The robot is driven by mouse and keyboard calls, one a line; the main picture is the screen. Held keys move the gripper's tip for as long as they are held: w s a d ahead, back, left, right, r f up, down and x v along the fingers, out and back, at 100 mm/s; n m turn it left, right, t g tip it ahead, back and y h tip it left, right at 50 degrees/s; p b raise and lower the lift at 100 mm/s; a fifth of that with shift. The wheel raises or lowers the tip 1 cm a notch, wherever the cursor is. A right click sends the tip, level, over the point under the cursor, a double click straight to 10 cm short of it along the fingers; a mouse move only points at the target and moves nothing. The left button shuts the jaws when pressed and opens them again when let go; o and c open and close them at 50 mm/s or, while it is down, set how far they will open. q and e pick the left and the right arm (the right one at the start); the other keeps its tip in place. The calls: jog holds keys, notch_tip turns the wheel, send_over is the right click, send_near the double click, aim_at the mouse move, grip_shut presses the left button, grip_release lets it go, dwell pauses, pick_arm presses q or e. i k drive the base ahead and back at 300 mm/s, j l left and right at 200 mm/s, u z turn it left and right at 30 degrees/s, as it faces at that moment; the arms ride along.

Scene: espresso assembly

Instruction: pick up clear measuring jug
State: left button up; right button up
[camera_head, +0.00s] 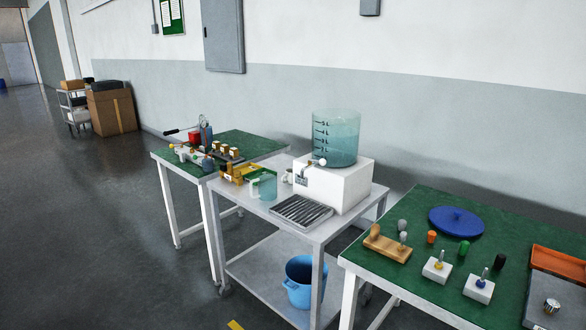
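A small clear, teal-tinted jug (264,186) stands upright on the grey middle cart (252,208), left of the slatted tray. A bigger clear tank (336,148) with dark graduation marks sits on a white box (338,183) on the same cart. The small jug looks like the measuring jug, but no marks on it can be made out at this size. Neither of my grippers shows in the head view.
A slatted drip tray (301,211) lies by the cart's front edge. A blue bucket (299,285) stands on its lower shelf. Green-topped tables stand left (250,142) and right (411,275), holding small parts. Open floor (110,230) lies front left.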

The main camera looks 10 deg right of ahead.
aim_at(266, 179)
jog(key=i+j+z, duration=0.1)
jog(key=z, duration=0.4)
jog(key=i+j+z, duration=0.2)
jog(key=i+j, duration=0.25)
jog(key=j, duration=0.15)
jog(key=i+j+z, duration=0.25)
jog(key=j, duration=0.4)
jog(key=i+j+z, duration=0.1)
jog(key=i+j, duration=0.2)
jog(key=i+j+z, duration=0.1)
jog(key=j, duration=0.3)
